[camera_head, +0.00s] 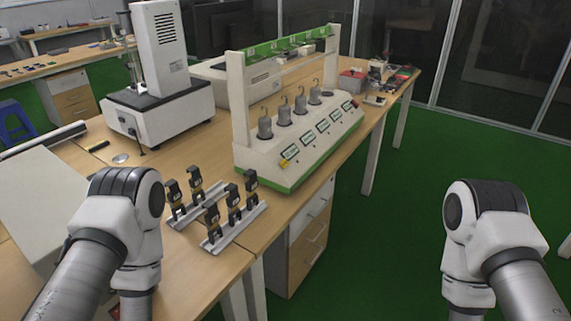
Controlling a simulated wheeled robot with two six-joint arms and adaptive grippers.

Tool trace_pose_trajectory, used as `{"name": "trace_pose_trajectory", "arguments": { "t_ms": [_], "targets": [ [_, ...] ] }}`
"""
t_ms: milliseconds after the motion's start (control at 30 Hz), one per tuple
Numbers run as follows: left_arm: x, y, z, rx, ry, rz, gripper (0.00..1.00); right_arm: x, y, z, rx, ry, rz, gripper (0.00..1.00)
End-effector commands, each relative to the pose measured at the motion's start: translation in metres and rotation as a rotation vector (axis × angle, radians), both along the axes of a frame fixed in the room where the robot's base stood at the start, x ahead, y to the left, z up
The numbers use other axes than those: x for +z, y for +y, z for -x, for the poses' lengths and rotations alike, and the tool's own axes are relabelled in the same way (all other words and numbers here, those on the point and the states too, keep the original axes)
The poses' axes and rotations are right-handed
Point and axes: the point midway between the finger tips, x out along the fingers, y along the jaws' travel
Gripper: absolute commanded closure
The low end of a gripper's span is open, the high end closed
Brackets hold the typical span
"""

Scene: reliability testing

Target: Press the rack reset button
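The white and green test rack (290,167) stands on the wooden bench in the middle of the view. Several grey hooked weights (284,117) sit in a row on it, under a green top bar (290,45). Its sloped front panel has several small displays (308,143). A small yellow part (284,163) is at the panel's near left end, and a small dark part is at the far right end. I cannot tell which of these is the reset button. Links of both my arms show at the lower left and lower right, clear of the rack. Neither gripper shows.
Black and yellow clip-like parts on metal rails (237,228) lie on the bench in front of the rack. A tall white instrument (160,110) stands behind left. A white box (50,200) is at the left. Green floor (440,160) is open at the right.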

Motion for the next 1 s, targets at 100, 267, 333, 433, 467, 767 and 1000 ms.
{"name": "trace_pose_trajectory", "arguments": {
  "t_ms": [100,267,333,433,467,767,1000],
  "targets": [
    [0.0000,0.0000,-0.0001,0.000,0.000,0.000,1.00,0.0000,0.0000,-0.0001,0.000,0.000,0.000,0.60],
    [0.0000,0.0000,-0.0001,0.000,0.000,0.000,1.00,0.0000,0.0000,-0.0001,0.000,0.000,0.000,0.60],
    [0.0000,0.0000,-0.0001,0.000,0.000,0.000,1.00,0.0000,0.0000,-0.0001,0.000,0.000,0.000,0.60],
    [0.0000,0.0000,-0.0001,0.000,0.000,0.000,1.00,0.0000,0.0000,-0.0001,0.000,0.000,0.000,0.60],
    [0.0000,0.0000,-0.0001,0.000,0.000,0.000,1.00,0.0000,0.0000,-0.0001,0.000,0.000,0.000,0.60],
    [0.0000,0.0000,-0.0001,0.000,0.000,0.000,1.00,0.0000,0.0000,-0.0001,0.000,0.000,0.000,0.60],
    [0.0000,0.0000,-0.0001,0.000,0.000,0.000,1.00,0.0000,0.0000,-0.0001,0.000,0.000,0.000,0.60]
  ]
}}
